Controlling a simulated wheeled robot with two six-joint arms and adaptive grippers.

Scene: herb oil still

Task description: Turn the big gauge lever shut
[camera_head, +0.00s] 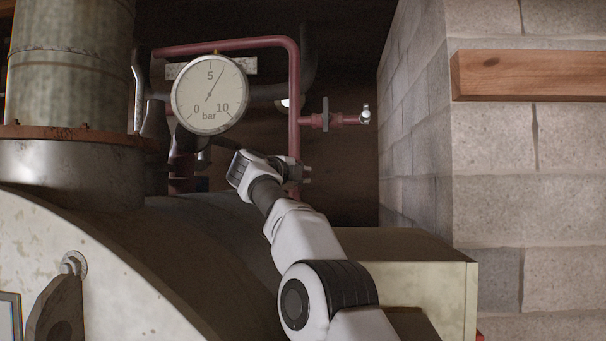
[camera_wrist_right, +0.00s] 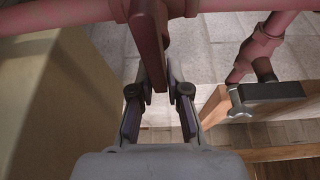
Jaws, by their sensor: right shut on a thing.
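The big pressure gauge (camera_head: 210,94) hangs on the red pipework at the back, with its needle a little past 5 bar. In the right wrist view, a flat dark red lever (camera_wrist_right: 148,42), the gauge lever by its look, comes down from a red pipe between my fingers. My right gripper (camera_wrist_right: 158,95) is shut on its lower end, one finger on each side. In the head view my right arm reaches up from below to the pipes under and right of the gauge. There the fingertips and the lever are largely hidden. My left gripper is not in view.
A red pipe (camera_head: 294,95) runs down right of the gauge, with a side valve (camera_head: 326,120). The large metal still (camera_head: 90,235) fills the left. A beige box (camera_head: 425,270) is beside my right arm. A block wall (camera_head: 520,200) with a wooden beam (camera_head: 530,75) bounds the right.

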